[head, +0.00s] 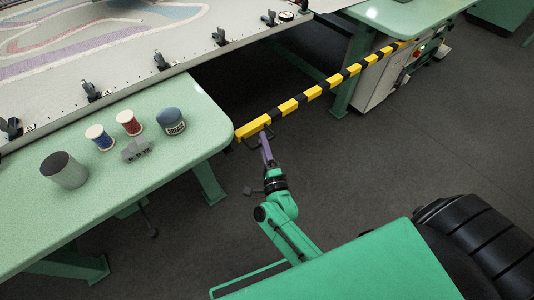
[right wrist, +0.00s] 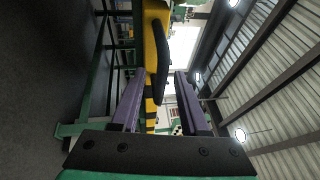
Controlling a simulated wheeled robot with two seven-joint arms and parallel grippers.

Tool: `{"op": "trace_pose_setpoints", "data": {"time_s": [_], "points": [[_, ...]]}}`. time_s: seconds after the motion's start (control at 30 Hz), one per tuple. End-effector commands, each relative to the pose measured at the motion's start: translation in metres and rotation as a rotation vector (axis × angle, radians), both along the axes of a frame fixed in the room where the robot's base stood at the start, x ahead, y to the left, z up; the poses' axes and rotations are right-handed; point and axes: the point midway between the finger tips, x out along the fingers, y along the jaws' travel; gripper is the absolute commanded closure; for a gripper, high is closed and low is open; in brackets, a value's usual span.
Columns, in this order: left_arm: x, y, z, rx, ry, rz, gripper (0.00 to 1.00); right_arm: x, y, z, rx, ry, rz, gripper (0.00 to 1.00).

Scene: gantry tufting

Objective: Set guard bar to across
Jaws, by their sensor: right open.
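The guard bar (head: 318,91) is a long yellow and black striped bar. In the head view it spans the gap between the near green table's corner and the machine under the far green table. A dark loop handle (head: 251,141) is on its near end. My right gripper (head: 265,137), with purple fingers, is open at this handle. In the right wrist view the black handle (right wrist: 163,60) shows between the two fingers (right wrist: 160,75), with the yellow bar (right wrist: 149,55) behind it. I cannot tell whether a finger touches the handle. My left gripper is not in view.
The near green table (head: 110,185) holds a grey cup (head: 64,170), blue spool (head: 99,137), red spool (head: 129,123), grease tin (head: 171,121) and small grey block (head: 136,150). A pale frame (head: 130,85) with clamps lies behind. Dark floor (head: 400,150) right of the bar is clear.

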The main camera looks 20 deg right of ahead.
Motion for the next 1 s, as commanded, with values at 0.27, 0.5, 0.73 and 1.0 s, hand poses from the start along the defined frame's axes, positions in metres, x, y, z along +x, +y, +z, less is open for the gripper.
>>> {"op": "trace_pose_setpoints", "data": {"time_s": [0.27, 0.5, 0.73, 1.0], "points": [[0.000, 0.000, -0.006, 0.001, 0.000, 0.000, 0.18, -0.061, 0.007, -0.013, -0.001, 0.008, 0.002, 0.55], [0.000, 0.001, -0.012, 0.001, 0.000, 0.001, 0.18, -0.122, 0.014, -0.023, -0.001, 0.007, 0.003, 0.55], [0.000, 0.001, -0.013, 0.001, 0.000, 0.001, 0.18, -0.140, 0.016, -0.024, 0.000, 0.002, 0.002, 0.55], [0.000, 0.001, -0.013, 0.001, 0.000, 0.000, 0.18, -0.139, 0.016, -0.024, 0.000, 0.003, 0.002, 0.55]]}}
